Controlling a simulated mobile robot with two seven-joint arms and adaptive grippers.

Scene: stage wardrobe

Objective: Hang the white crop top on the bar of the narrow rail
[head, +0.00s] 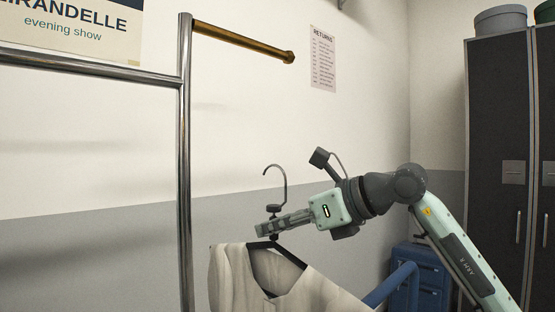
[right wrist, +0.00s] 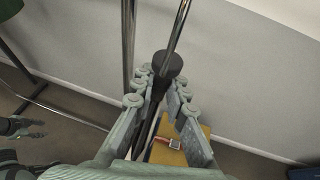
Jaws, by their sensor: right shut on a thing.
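The white crop top (head: 235,278), off-white in the picture, hangs on a dark hanger (head: 285,180) with an open hook pointing up. My right gripper (head: 272,226) is shut on the hanger's neck, between hook and garment; the right wrist view shows the dark neck between its fingers (right wrist: 158,92). A short brass bar (head: 240,40) juts right from the top of a chrome post (head: 185,150), empty, with a knob at its free end. The hook is well below the bar and apart from it. In the right wrist view, dark fingers at the left edge look like my left gripper (right wrist: 22,128); their opening is unclear.
A chrome crossbar (head: 90,68) runs left from the post. A blue suitcase (head: 425,275) and a blue tube (head: 392,284) stand low right, near dark lockers (head: 497,150). The space around the brass bar is free.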

